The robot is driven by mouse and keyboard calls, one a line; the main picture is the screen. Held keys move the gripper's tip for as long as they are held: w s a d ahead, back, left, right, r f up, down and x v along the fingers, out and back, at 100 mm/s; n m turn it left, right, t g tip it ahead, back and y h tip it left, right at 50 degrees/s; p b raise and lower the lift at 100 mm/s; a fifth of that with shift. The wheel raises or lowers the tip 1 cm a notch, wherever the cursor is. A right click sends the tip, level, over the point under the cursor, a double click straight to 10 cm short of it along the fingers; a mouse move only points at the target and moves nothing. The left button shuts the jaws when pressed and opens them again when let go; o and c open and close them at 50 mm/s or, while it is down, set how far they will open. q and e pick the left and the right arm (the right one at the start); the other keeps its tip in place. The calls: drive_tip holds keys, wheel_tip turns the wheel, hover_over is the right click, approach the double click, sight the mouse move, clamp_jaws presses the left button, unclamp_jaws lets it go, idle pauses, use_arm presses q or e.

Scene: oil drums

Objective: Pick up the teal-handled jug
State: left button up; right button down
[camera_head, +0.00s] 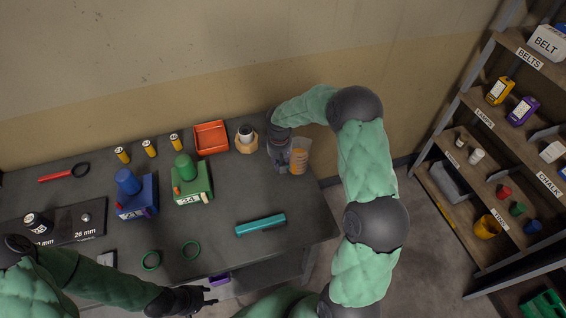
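A clear jug with orange markings or contents (301,156) stands at the back right of the dark workbench. No teal handle can be made out on it; the side toward my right gripper is hidden. My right gripper (281,158) reaches down at the jug's left side, close against it. Its fingers are too small and covered to show whether they are open or shut on it.
A teal bar-shaped object (260,224) lies at the bench's front right. Left of the jug are a hexagonal wooden piece (246,140), a red-orange tray (211,138), a green box (191,187) and a blue box (137,199). Shelves (510,150) stand at the right.

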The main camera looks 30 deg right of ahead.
drive_tip(key=shift+r, duration=1.45)
drive_tip(key=s+a+r, duration=0.4)
drive_tip(key=s+r, duration=0.6)
drive_tip(key=s, duration=0.3)
drive_tip(key=shift+s+a, duration=0.1)
drive_tip(key=shift+s, duration=0.1)
